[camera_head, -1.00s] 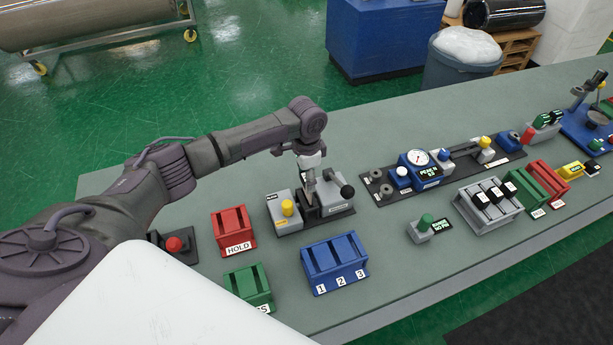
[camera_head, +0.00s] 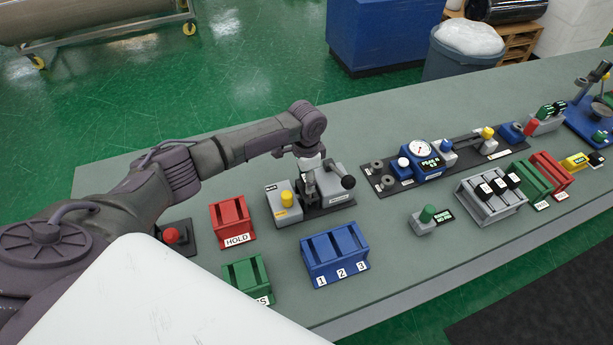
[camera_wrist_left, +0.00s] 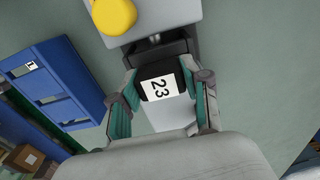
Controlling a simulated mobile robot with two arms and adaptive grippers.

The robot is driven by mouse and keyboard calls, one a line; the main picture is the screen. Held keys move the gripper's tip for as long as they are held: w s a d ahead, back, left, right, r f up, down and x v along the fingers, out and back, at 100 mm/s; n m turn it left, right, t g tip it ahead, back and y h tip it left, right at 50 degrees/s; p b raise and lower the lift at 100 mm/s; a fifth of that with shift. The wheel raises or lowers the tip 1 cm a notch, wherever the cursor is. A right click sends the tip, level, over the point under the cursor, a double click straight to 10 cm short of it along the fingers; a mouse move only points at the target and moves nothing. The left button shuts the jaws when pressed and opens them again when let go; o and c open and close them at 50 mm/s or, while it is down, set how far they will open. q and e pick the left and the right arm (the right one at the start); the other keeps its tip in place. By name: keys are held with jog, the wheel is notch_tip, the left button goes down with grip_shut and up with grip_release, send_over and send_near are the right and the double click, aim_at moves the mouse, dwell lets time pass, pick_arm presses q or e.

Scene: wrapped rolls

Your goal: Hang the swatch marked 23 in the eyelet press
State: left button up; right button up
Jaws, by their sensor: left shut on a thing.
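My left gripper (camera_head: 310,192) is at the middle of a grey press on a dark base, between its yellow-button block and its black-knobbed side. I take this to be the eyelet press (camera_head: 340,200). In the left wrist view the teal-padded fingers (camera_wrist_left: 160,100) are shut on the swatch marked 23 (camera_wrist_left: 158,84), by its black tab with a white label. A black slotted part of the press lies just beyond the tab. The swatch's lower part is hidden, and I cannot tell whether it touches the press. My right gripper is out of view.
A blue rack (camera_head: 335,252) marked 1, 2, 3 stands in front of the press. A red HOLD rack (camera_head: 232,218), a green rack (camera_head: 247,278) and a red button (camera_head: 172,236) stand left. A gauge unit (camera_head: 420,165) and a grey rack (camera_head: 490,200) stand right.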

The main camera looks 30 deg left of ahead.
pick_arm(q)
jog(key=shift+f+b, duration=0.35)
jog(key=shift+f, duration=0.4)
jog(key=o, duration=1.2)
notch_tip(320, 180, up, 12)
